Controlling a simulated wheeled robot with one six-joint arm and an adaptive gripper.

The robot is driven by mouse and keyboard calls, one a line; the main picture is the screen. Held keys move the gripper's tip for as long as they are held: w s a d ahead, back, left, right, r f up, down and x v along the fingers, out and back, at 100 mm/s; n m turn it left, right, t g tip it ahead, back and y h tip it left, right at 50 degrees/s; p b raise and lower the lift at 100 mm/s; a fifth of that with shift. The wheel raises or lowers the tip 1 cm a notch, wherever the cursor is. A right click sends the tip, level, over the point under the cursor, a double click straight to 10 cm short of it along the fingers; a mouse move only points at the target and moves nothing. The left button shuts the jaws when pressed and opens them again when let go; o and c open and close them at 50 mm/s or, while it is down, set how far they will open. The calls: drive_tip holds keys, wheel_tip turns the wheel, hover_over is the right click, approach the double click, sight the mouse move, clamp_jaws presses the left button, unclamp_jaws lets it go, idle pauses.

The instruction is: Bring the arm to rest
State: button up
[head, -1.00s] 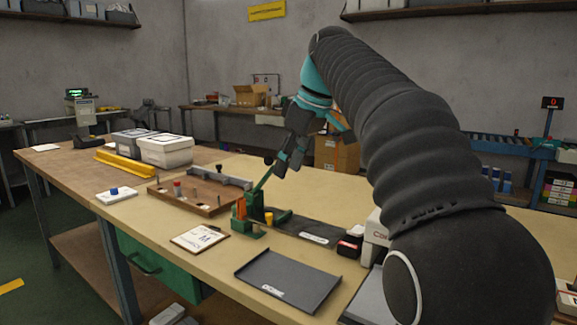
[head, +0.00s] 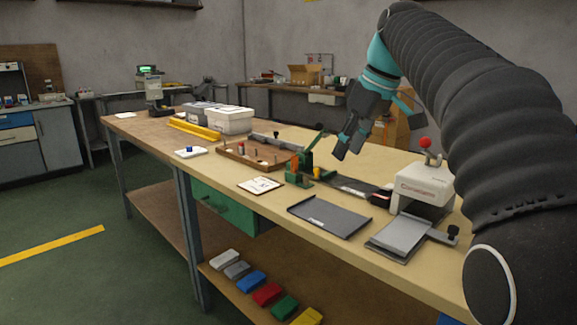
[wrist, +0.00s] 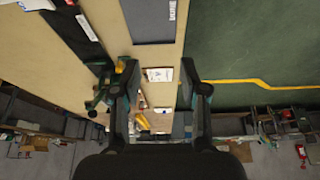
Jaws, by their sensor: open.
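My gripper (head: 347,140) is raised above the workbench (head: 392,258), at the end of my dark arm with teal parts. Its two fingers (wrist: 164,92) stand apart in the wrist view with nothing between them in their grasp. Below the gripper in the head view is a green and orange fixture (head: 312,170) with a green lever. Its dark strip (head: 352,187) runs toward the right. The gripper appears clear of the bench and of everything on it.
A white press with a red knob (head: 424,185) stands near my arm. A dark grey tray (head: 328,217), a white card (head: 260,186) and a wooden pegged board (head: 240,155) lie on the bench. White bins (head: 230,119) stand farther back. Several coloured packs (head: 267,293) lie on the lower shelf.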

drive_tip(key=s+d+f+m+t+h, duration=0.2)
drive_tip(key=s+f+m, duration=0.6)
drive_tip(key=s+f, duration=1.7)
drive_tip(key=shift+s+d+f+m+h, duration=0.4)
drive_tip(key=shift+d+f+h, duration=0.2)
drive_tip(key=shift+d+f, duration=0.3)
drive_tip(key=shift+r, duration=0.1)
